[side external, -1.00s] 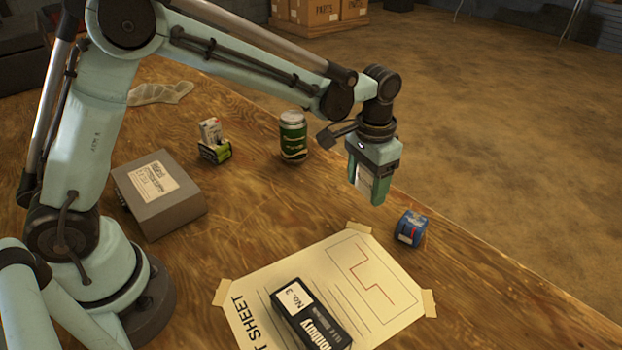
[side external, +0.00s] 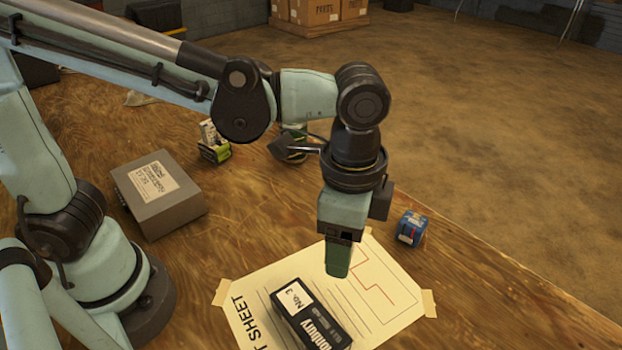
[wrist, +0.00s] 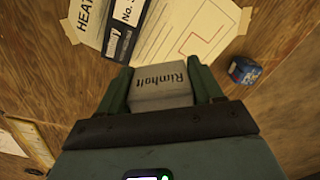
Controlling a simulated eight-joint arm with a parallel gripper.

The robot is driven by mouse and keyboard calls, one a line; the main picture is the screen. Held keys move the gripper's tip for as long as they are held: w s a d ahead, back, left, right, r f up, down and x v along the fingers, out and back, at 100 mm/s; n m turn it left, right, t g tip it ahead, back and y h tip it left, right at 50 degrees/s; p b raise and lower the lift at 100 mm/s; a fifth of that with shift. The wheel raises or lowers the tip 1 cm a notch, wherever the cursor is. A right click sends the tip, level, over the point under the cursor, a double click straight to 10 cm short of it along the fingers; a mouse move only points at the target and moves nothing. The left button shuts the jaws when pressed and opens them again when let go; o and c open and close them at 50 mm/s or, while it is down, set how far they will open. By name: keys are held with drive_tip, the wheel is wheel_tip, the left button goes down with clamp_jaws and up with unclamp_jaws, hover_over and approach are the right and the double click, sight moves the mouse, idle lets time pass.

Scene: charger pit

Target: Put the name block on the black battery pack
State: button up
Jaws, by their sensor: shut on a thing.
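The name block (wrist: 163,87), a pale grey block printed "Rimholt", is between the fingers of my gripper (wrist: 165,92) in the wrist view. In the side view my gripper (side external: 338,262) is shut and points down above the sheet; the block is hidden there behind the finger. The black battery pack (side external: 318,322) has a white "No. 3" label and lies on the paper sheet, left of and nearer the camera than my gripper. The pack also shows in the wrist view (wrist: 124,38), apart from the block and beyond it.
The taped paper sheet (side external: 258,305) lies under the pack. A blue block (side external: 411,229) sits right of it.

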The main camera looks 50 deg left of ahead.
sight(307, 314)
drive_tip(key=s+m, duration=0.6)
drive_tip(key=shift+s+f, duration=0.15)
drive_tip(key=shift+f, duration=1.95)
drive_tip(key=shift+s+f, duration=0.1)
drive_tip(key=shift+f, duration=2)
drive_tip(key=shift+f, duration=0.2)
drive_tip(key=o, duration=1.1)
drive_tip(key=shift+c, duration=0.2)
drive_tip(key=shift+r, duration=0.15)
